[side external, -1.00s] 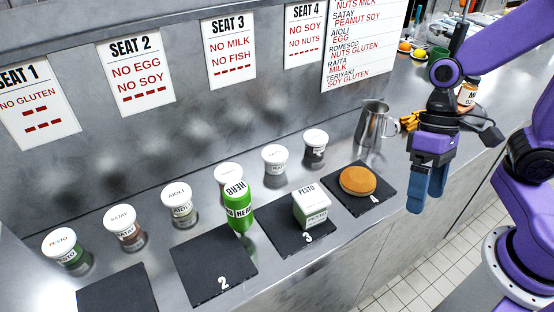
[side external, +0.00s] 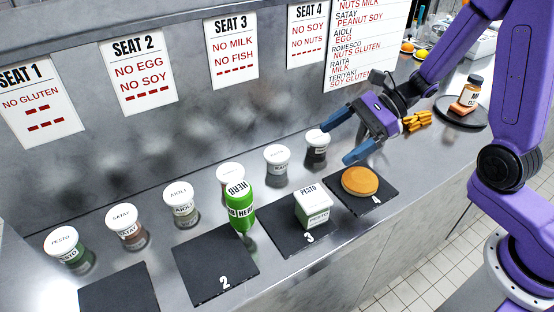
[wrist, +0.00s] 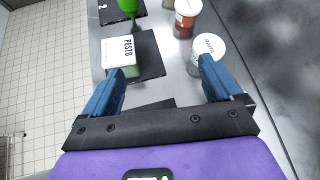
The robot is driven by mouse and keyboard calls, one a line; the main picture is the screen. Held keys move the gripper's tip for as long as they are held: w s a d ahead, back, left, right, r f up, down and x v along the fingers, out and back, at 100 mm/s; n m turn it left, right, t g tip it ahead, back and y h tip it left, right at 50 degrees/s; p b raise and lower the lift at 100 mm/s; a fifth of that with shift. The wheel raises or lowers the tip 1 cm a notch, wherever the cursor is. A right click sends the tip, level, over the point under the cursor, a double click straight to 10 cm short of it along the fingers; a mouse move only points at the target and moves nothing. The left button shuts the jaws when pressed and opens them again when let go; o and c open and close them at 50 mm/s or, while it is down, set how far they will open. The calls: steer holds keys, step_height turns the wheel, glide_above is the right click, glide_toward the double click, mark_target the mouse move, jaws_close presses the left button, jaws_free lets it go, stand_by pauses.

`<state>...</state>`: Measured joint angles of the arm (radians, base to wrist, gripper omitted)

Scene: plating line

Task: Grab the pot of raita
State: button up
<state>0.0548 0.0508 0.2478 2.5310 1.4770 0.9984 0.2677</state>
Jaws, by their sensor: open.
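The raita pot (side external: 277,160) stands in the row of white-lidded pots on the steel counter. Its label is small but looks like RAITA. In the wrist view a white-lidded pot that appears to be it (wrist: 208,44) is ahead of the right finger, which overlaps its near edge. My gripper (side external: 338,146) is open and empty, to the right of the raita pot, over the counter beside the dark-filled pot (side external: 317,150). In the wrist view the fingers of my gripper (wrist: 160,66) are wide apart with nothing between them.
A green bottle (side external: 241,208) stands before another white-lidded pot (side external: 230,172). A pesto box (side external: 313,206) sits on board 3 and an orange-brown round item (side external: 360,181) on board 4. Pots of aioli (side external: 180,198), satay (side external: 125,222) and pesto (side external: 64,244) are further left.

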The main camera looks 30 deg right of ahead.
steer(key=w+d+m+t+h, duration=0.1)
steer(key=w+d+m+t, duration=0.3)
steer(key=w+m, duration=0.15)
glide_toward(278, 153)
steer(key=x, duration=0.2)
steer(key=w+x, duration=0.1)
steer(key=x, duration=0.2)
steer(key=shift+d+r, duration=0.2)
steer(key=shift+r, duration=0.05)
steer(key=a+f, duration=0.1)
steer(key=w+a+f, duration=0.1)
steer(key=a, duration=0.1)
steer(key=shift+w+a+f, duration=0.1)
steer(key=shift+a+f, duration=0.15)
steer(key=shift+f, duration=0.1)
steer(key=shift+w+a+f, duration=0.2)
steer(key=shift+w+a, duration=0.05)
steer(key=shift+a, duration=0.05)
steer(key=c, duration=1)
